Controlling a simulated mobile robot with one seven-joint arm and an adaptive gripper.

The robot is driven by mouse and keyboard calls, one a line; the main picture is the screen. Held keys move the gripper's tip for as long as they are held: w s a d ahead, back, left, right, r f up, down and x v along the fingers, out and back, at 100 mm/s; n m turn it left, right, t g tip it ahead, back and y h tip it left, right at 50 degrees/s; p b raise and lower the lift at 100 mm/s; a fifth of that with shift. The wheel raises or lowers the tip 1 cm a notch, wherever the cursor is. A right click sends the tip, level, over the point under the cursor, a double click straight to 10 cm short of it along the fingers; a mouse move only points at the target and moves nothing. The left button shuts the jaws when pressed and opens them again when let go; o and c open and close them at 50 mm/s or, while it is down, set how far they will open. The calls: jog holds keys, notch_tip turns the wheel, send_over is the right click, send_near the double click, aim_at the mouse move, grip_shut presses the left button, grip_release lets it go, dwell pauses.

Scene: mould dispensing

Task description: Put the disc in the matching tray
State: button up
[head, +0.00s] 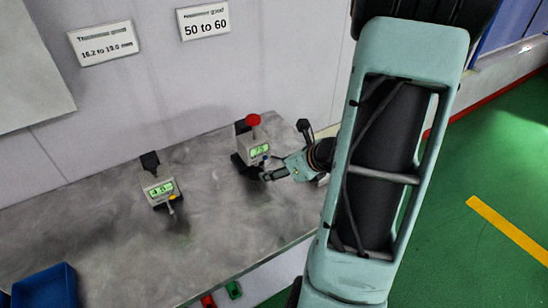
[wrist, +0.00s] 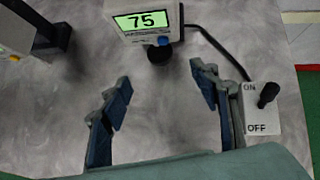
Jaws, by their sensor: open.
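My gripper (head: 267,168) is open at the tester with the red knob (head: 253,119), on the grey bench. In the wrist view my gripper's blue-padded fingers (wrist: 160,78) stand apart with bare bench between them. The tester's green display (wrist: 146,21) reads 75. A dark round piece (wrist: 159,54) sits under the tester's blue tip, just beyond the fingertips. I cannot tell whether it is the disc or part of the tester. No other disc shows. A blue tray (head: 46,287) is at the lower left, partly cut off.
A second gauge (head: 160,190) stands left on the bench (head: 110,235). An ON/OFF switch box (wrist: 262,110) is beside my right finger. Small red (head: 208,300) and green (head: 233,289) items are at the front edge. Wall signs include "50 to 60" (head: 204,22).

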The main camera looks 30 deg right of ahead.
aim_at(257, 173)
jog(key=shift+s, duration=0.1)
jog(key=b+x, duration=0.2)
jog(key=x, duration=0.8)
jog(key=shift+w+f, duration=0.25)
jog(key=shift+w, duration=0.1)
